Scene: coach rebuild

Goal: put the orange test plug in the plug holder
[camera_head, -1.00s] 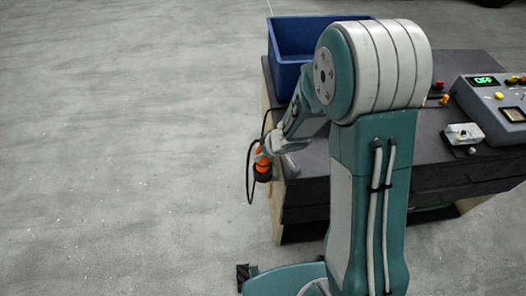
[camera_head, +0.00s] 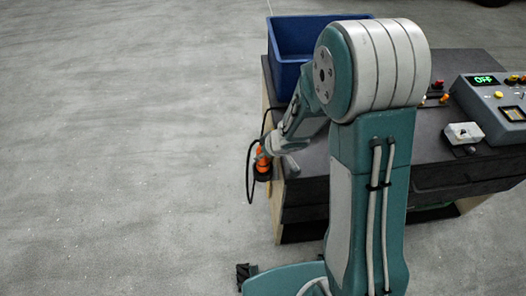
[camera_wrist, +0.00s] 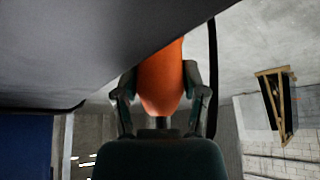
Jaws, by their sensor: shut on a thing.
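The orange test plug (camera_head: 263,160) is at the left edge of the dark table in the head view, with a black end pointing down. My gripper (camera_head: 268,152) is shut on it, just off the table's edge. In the wrist view the orange plug (camera_wrist: 162,82) sits between the two fingers of my gripper (camera_wrist: 160,90). A black cable loops down beside the plug in the head view. I cannot make out the plug holder for certain; my arm hides part of the tabletop.
A blue bin (camera_head: 288,56) stands at the table's back left. A grey control box (camera_head: 490,105) with a lit green display and a small white block (camera_head: 463,133) are on the right of the dark table (camera_head: 440,160). The floor to the left is clear.

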